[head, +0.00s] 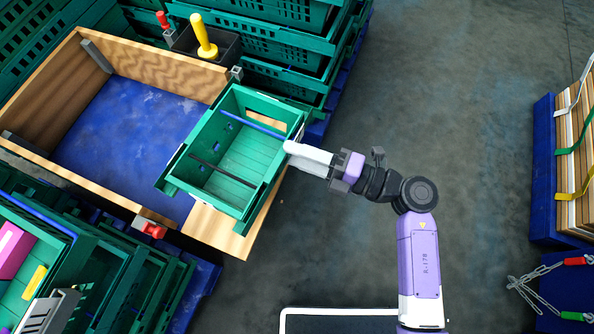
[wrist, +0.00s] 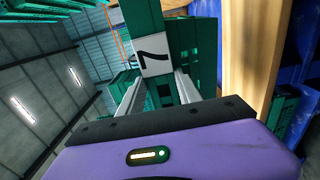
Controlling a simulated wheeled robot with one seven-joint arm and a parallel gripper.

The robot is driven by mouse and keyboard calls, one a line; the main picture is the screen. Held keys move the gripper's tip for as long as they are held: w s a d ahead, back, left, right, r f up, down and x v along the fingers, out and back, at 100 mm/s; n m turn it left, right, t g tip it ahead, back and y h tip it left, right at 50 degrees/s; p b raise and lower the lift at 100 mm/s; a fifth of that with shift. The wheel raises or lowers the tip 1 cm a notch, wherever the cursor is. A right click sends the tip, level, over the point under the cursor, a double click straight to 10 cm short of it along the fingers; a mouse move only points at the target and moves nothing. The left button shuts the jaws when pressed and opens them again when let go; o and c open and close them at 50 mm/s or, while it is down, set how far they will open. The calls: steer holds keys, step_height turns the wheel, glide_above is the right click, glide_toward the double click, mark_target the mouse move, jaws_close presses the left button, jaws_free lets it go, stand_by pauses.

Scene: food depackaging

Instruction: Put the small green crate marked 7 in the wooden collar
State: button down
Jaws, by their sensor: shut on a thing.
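The small green crate (head: 238,182) is upright and looks empty, with a blue bar and a black bar across it. My gripper (head: 290,152) is shut on its right end wall. In the wrist view the fingers (wrist: 160,97) hold the green wall (wrist: 184,42) beside a white label marked 7 (wrist: 153,55). The wooden collar (head: 150,62) stands at the left around a bare blue floor (head: 125,130). The crate overlaps the collar's right side in the head view, hiding part of it. A wooden panel (head: 213,228) shows under the crate; I cannot tell the crate's height above it.
Green crates stand stacked behind (head: 270,38) and at front left (head: 120,275). A black box with a yellow-handled tool (head: 205,38) stands at the collar's back edge. A red clamp (head: 150,229) sits at its front corner.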

step_height(320, 180, down, 9)
steer(key=b, duration=0.2)
stand_by(0.4)
steer(key=c, duration=0.8)
jaws_free()
steer(key=shift+f, duration=0.15)
steer(key=shift+c, duration=0.2)
steer(key=v, duration=1.2)
